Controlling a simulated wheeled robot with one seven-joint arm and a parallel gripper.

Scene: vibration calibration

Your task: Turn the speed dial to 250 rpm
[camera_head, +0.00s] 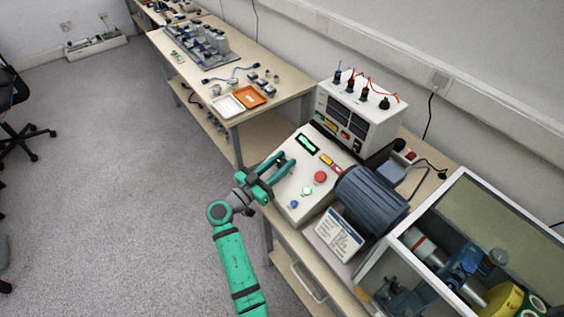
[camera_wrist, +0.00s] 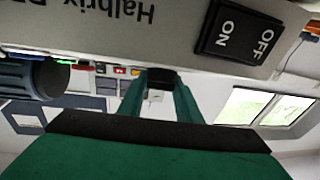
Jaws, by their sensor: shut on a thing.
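The control box (camera_head: 295,212) has a sloping white panel with a lit green display (camera_head: 307,143); its digits are too small to read. My gripper (camera_head: 282,163) reaches over the left part of this panel. In the wrist view my gripper's green fingers (camera_wrist: 160,83) close on a small dark part between their tips, which appears to be the speed dial (camera_wrist: 160,74). The fingers hide the dial in the head view, and its setting cannot be read.
A blue-grey motor (camera_head: 372,200) and a white instrument with cables (camera_head: 372,122) stand close by. An ON/OFF switch (camera_wrist: 240,33) shows in the wrist view.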

